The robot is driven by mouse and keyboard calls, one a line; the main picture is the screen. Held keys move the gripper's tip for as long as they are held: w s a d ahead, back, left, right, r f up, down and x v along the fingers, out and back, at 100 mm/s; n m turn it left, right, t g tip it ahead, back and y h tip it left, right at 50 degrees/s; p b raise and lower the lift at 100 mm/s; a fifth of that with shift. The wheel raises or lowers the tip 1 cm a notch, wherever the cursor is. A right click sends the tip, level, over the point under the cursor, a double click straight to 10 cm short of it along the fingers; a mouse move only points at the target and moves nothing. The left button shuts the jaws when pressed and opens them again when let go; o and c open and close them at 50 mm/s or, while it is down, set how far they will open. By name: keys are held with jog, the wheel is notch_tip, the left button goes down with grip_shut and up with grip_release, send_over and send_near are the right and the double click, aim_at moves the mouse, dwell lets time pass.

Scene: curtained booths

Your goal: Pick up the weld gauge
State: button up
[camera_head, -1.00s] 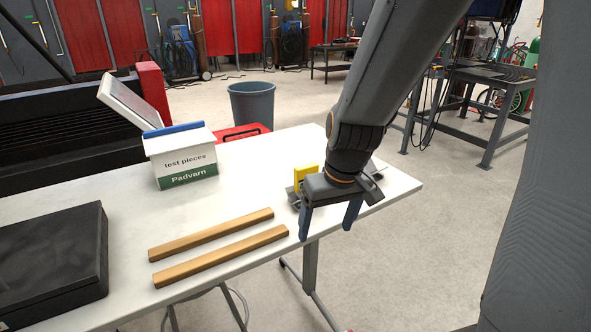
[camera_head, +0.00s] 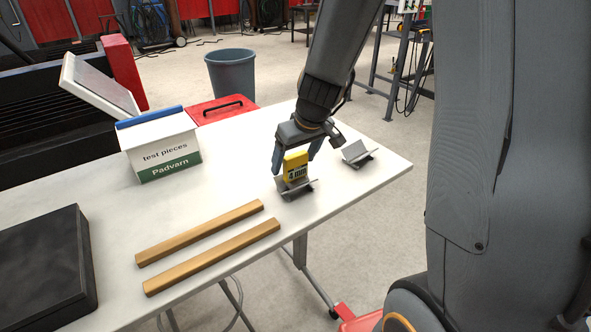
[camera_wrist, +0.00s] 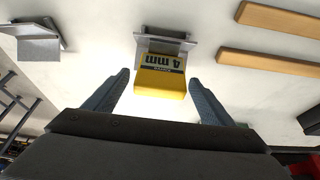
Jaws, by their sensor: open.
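The weld gauge is a yellow block marked "4 mm" (camera_head: 295,167), upright on a small grey angled metal piece (camera_head: 297,190) near the right end of the white table. My gripper (camera_head: 296,168) is just behind and above it, with a blue-grey finger on either side. In the wrist view the yellow gauge (camera_wrist: 161,78) lies between the two open fingertips (camera_wrist: 162,82), with space on both sides. I see no contact.
A second grey angled metal piece (camera_head: 357,153) stands empty to the right. Two wooden bars (camera_head: 212,256) lie in front on the white table (camera_head: 228,182). A "test pieces" box (camera_head: 160,149) and a black case (camera_head: 45,265) are to the left. A red toolbox (camera_head: 222,110) is behind.

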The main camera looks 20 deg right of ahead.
jog(key=shift+x, duration=1.35)
jog(key=c, duration=1.3)
